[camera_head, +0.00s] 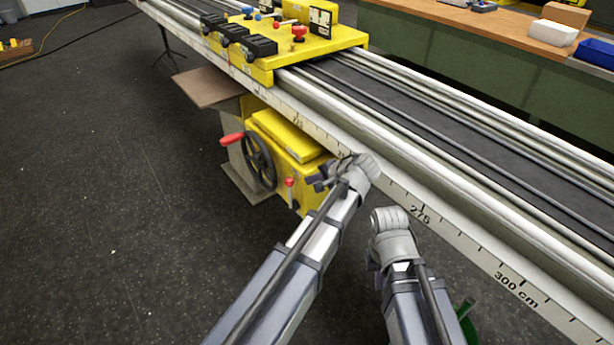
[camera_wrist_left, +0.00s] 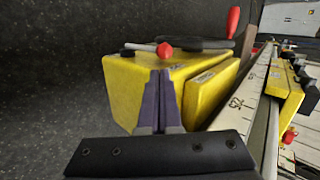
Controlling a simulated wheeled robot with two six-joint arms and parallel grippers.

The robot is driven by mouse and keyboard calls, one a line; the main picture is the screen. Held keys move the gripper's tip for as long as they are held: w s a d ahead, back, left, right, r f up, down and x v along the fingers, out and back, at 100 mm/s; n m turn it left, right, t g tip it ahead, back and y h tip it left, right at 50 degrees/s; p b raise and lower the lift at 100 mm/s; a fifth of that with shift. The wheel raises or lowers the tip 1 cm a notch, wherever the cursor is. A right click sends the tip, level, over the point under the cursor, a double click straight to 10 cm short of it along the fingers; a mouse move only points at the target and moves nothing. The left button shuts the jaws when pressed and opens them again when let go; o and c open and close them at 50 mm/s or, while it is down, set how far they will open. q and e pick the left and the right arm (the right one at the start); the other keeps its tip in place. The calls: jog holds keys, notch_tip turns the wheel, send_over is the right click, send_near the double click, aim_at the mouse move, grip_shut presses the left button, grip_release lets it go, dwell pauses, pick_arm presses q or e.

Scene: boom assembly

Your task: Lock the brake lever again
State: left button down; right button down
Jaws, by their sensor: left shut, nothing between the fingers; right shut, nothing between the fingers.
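The yellow drive box (camera_head: 290,142) hangs at the near side of the long rail. A short lever with a red knob (camera_head: 290,182) sticks out from its front; it looks like the brake lever. In the left wrist view, the red knob (camera_wrist_left: 164,49) lies just beyond my fingertips, with its rod to the left. My left gripper (camera_head: 317,182) is shut and empty, close to the right of the box; its fingers (camera_wrist_left: 163,95) overlap the box in the wrist view. Contact cannot be told. My right gripper (camera_head: 373,262) is shut and empty below the rail, its fingers mostly hidden.
A black handwheel (camera_head: 258,160) with a red handle (camera_head: 231,139) sits beside the lever. The rail's scale edge (camera_head: 420,210) runs close above both grippers. A yellow carriage (camera_head: 335,42) rides the rail farther back. Open dark floor (camera_head: 110,220) lies to the left.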

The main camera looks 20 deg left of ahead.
pick_arm(q)
jog(key=shift+a+r+p+v, duration=0.15)
jog(key=shift+p+v, duration=0.7)
jog(key=shift+v, duration=0.6)
jog(key=shift+a+r+p+v, duration=0.1)
jog(key=shift+p+v, duration=0.75)
jog(key=shift+v, duration=0.6)
jog(key=s+a+f+n+g+h, duration=0.2)
jog(key=s+f+n+h, duration=0.15)
jog(key=s, duration=0.45)
jog(key=s+a+f+n+g+h, duration=0.1)
jog(key=s+f+n+g+h, duration=0.1)
jog(key=s+f+h, duration=0.4)
jog(key=s+d+r+m+g+y, duration=0.1)
jog(key=s+d+r+m+y, duration=0.2)
jog(key=s+d, duration=0.6)
notch_tip(320, 180, up, 17)
jog(key=w+d+p, duration=0.1)
jog(key=d+p, duration=0.1)
jog(key=p, duration=1.6)
jog(key=shift+w+h, duration=0.4)
jog(key=shift+h, duration=0.05)
jog(key=shift+m, duration=0.25)
